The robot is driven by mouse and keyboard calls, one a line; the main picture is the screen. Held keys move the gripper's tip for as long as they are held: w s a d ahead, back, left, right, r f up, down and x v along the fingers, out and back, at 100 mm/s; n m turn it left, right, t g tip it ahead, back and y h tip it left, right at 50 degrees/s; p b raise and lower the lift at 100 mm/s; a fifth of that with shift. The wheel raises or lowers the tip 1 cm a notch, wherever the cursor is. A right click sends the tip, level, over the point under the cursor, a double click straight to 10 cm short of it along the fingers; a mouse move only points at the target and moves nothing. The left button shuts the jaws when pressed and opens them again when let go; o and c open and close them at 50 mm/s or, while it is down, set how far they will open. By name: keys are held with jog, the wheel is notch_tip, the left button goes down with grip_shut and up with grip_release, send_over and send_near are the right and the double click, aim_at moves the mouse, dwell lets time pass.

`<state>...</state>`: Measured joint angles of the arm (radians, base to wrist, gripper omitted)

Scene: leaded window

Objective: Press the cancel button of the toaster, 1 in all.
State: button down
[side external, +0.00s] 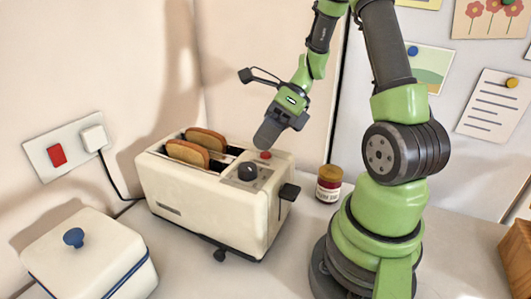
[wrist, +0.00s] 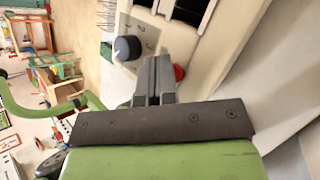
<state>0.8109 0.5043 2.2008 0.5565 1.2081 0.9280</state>
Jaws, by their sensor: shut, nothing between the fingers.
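The cream toaster (side external: 200,205) stands on the counter with two slices of bread (side external: 188,152) showing in its slots. Its red button (side external: 265,155) is on the top at the right end, near a dark dial (side external: 247,171). My gripper (side external: 261,144) is shut and empty, pointing down just above the button and dial. In the wrist view the shut fingers (wrist: 153,66) lie between the dial (wrist: 126,48) and the red button (wrist: 179,72), which is partly hidden beside them. I cannot tell whether the fingers touch the toaster.
A dark lever (side external: 289,192) sticks out of the toaster's right end. A small jar (side external: 329,184) stands behind it to the right. A white lidded box (side external: 90,255) is at front left. A cord runs to the wall socket (side external: 63,147). Counter in front is clear.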

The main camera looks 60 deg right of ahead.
jog(key=shift+r, duration=0.65)
jog(key=shift+r, duration=0.1)
jog(key=shift+r, duration=2.4)
jog(key=s+a+r+n+t+h, duration=0.1)
jog(key=s+a+r+n+h, duration=0.2)
jog(key=n, duration=1.1)
jog(key=s+a+r+n+t+h, duration=0.2)
jog(key=a+n, duration=0.5)
jog(key=n, duration=0.6)
jog(key=s+r+h, duration=0.1)
jog(key=s+r, duration=0.1)
jog(key=s, duration=0.1)
jog(key=shift+r+n, duration=0.15)
jog(key=shift+n, duration=0.25)
